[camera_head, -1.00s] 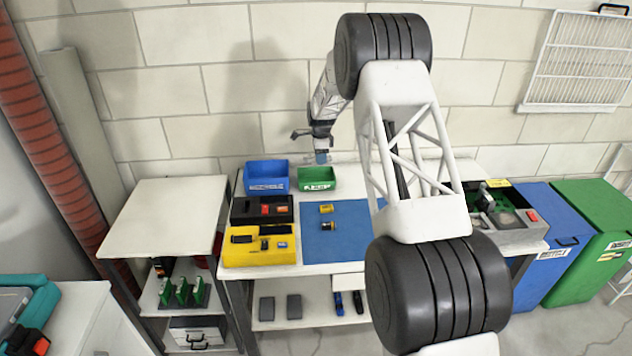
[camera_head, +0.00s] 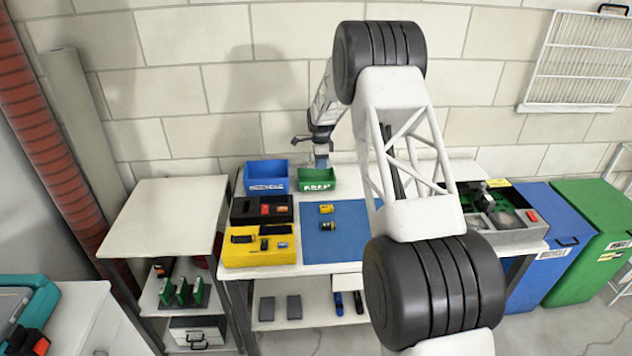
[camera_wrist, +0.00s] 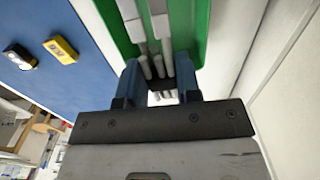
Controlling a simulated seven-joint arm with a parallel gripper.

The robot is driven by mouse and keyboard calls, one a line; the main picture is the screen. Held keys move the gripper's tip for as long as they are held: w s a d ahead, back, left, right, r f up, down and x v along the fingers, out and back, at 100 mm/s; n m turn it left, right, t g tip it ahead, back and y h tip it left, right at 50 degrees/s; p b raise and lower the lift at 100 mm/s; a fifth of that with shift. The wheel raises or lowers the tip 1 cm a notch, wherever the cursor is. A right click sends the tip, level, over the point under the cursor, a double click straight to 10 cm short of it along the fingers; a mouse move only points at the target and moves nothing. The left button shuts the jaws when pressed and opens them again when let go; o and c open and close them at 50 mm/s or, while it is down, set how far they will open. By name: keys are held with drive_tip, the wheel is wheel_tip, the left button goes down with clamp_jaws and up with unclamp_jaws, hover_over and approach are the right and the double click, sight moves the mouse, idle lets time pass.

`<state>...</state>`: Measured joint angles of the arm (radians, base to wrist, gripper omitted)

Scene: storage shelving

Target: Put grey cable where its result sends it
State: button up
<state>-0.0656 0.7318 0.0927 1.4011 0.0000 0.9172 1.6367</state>
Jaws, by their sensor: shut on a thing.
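My gripper (camera_head: 321,164) is above the back part of the green bin (camera_head: 316,185) on the workbench. In the wrist view my gripper (camera_wrist: 158,85) has its two blue fingers closed around the grey cable (camera_wrist: 162,50). Light grey strands and plug ends of the cable show between and beyond the fingers, against the inside of the green bin (camera_wrist: 203,25). I cannot tell whether the cable touches the bin floor. In the head view the cable is too small to make out. The green bin's white label is too blurred to read surely.
A blue bin (camera_head: 266,178) stands directly left of the green one. A blue mat (camera_head: 345,245) holds two small yellow-and-black items. A yellow tray (camera_head: 262,260) and a black tray (camera_head: 250,207) sit at left. The wall (camera_head: 290,130) is close behind.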

drive_tip(key=shift+f, duration=1.65)
drive_tip(key=o, duration=1)
drive_tip(key=shift+r, duration=0.1)
drive_tip(key=shift+r, duration=3.75)
